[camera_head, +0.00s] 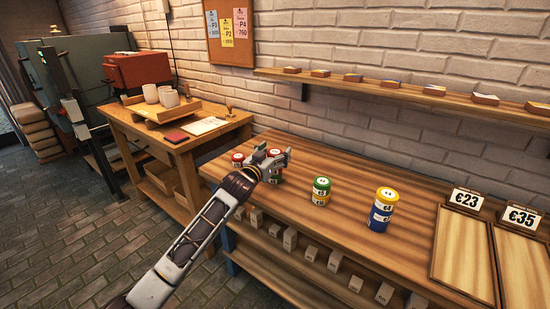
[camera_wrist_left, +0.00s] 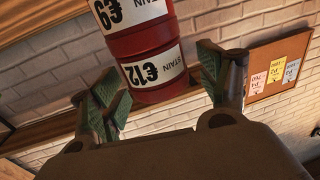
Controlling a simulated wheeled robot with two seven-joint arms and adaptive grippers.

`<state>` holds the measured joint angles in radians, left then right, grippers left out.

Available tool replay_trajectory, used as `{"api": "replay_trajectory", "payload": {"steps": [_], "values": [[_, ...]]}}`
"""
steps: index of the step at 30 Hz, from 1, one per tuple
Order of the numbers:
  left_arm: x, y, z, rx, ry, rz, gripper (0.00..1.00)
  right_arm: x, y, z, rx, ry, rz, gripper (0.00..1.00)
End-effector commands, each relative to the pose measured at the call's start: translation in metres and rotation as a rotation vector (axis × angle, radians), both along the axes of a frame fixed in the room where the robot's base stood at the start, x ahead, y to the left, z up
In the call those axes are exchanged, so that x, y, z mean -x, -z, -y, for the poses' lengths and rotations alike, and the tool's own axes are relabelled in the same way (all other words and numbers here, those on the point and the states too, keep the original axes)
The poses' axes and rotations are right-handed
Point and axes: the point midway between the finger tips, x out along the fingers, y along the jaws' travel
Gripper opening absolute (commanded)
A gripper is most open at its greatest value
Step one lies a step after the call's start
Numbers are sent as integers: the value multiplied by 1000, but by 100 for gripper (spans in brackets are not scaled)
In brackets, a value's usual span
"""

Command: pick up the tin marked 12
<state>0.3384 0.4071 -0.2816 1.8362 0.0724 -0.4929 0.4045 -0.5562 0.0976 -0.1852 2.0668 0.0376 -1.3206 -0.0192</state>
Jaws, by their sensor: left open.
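A red tin with a white label marked 12 (camera_wrist_left: 157,70) shows in the left wrist view, where the picture looks upside down. A second red tin (camera_wrist_left: 130,14), marked 9, adjoins it and is cut off by the top edge. My left gripper (camera_wrist_left: 165,88) is open, with its green-padded fingers on either side of the end of the 12 tin. I cannot tell whether they touch it. In the head view, my left gripper (camera_head: 275,158) is over the table among red tins (camera_head: 238,158) and partly hides them; the labels there are unreadable. My right gripper is not in view.
Price signs (camera_head: 466,199) and wooden panels lie further right. A wall shelf (camera_head: 395,92) runs behind. Bare tabletop separates the stacks.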

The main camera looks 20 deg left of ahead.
Motion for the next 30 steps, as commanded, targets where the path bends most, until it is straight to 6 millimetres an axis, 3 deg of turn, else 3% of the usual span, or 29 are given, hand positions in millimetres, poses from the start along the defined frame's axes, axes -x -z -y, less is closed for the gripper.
{"api": "replay_trajectory", "payload": {"steps": [8, 21, 30], "values": [[0, 0, 0, 0, 0, 0, 76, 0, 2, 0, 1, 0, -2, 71], [0, -1, 0, 0, 0, 1, 23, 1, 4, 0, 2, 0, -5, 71], [0, -3, 0, 0, 0, 1, 23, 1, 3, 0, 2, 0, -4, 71]]}}
